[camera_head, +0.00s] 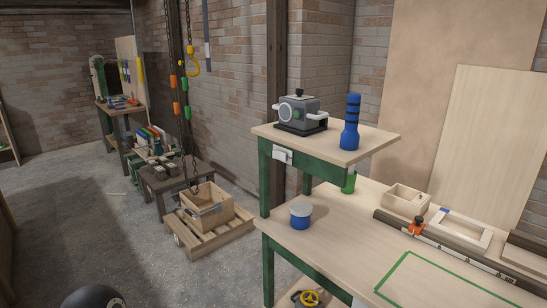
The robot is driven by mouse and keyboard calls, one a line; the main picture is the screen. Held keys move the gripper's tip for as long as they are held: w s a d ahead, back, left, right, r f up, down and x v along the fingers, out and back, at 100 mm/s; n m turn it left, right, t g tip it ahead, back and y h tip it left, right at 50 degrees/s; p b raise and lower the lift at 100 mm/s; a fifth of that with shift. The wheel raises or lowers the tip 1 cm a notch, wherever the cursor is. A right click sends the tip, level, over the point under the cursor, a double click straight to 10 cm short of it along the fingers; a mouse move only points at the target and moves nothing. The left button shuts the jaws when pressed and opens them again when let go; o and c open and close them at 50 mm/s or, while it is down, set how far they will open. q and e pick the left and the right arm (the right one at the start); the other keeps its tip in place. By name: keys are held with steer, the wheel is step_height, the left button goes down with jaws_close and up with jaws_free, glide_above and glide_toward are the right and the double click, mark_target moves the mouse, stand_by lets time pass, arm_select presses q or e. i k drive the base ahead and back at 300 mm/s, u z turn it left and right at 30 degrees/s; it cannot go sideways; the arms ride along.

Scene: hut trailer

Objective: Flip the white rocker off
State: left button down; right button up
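A small white switch box (283,155) is fixed to the green front rail below the raised wooden shelf top. It looks like the white rocker, but it is too small to tell which way it is tipped. Neither my left nor my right gripper shows in the head view. Nothing covers the white switch.
A grey machine (300,112) and a blue bottle (350,124) stand on the raised shelf (375,138). A blue tub (300,214) stands on the lower bench (350,230). A crate (207,210) sits on a pallet (238,233) below hanging chains. The floor at left is clear.

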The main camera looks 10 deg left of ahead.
mark_target(279, 155)
steer(key=i, duration=0.9)
steer(key=u, duration=0.05)
